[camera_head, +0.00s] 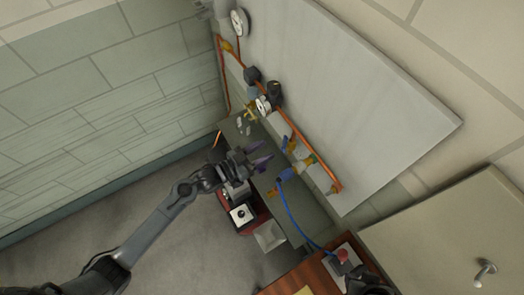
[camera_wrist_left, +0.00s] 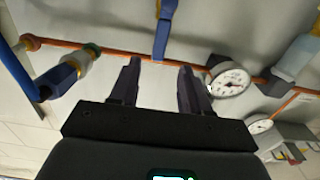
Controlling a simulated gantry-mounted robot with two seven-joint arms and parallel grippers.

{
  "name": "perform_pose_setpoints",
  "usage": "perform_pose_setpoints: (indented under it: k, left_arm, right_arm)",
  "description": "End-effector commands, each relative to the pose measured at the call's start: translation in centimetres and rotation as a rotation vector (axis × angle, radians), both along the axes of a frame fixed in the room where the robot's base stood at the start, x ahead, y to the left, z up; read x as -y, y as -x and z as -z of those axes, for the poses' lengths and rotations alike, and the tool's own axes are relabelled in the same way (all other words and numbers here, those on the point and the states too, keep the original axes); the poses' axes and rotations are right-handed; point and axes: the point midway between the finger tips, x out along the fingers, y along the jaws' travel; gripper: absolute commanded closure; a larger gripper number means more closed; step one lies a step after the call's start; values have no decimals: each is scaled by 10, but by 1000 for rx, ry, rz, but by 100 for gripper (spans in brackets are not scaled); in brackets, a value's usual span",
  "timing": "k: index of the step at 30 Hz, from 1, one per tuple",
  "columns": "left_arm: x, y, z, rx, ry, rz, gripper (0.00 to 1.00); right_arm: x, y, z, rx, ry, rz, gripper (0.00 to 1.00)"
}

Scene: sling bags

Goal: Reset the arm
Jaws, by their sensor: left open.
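My left gripper (camera_head: 261,155) is at the end of the grey arm that reaches up from the lower left, over the grey bench and in front of the pipework. In the left wrist view its dark fingers (camera_wrist_left: 159,70) are apart with nothing between them. Beyond the fingers, a copper pipe (camera_wrist_left: 110,50) runs across the wall, and no contact with it is visible. A white dial gauge (camera_wrist_left: 229,80) shows just right of the right finger.
A grey bench (camera_head: 309,213) stands below a copper pipe (camera_head: 307,147) with valves on a pale panel (camera_head: 365,100). A blue hose (camera_head: 295,222) hangs towards a red knob (camera_head: 342,256). A red case (camera_head: 256,213) is below the gripper. Grey floor (camera_head: 195,258) at lower left is open.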

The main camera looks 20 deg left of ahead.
Motion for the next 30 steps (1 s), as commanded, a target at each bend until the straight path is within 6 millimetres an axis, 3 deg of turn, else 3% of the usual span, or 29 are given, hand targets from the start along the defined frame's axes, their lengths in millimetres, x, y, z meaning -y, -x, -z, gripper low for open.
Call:
perform_pose_setpoints:
  k: [8, 11, 15, 19, 23, 30]
  left_arm:
    - [0, 2, 2, -6, 0, 0, 53]
    - [2, 14, 10, -35, 5, -1, 53]
    - [14, 49, 20, -101, 41, -2, 53]
    - [29, 83, -6, -140, 75, -41, 53]
    - [28, 108, -26, -256, 5, -148, 53]
    - [-8, 154, -57, -554, -198, -354, 53]
  right_arm:
    - [0, 0, -2, 0, 0, 0, 64]
    - [0, 0, -8, 0, 0, 0, 64]
    - [0, 0, -25, -1, 0, 0, 64]
    - [0, 0, -45, -1, 0, 0, 64]
    - [0, 0, -62, 1, 0, 0, 64]
    - [0, 0, -82, 1, 0, 0, 64]
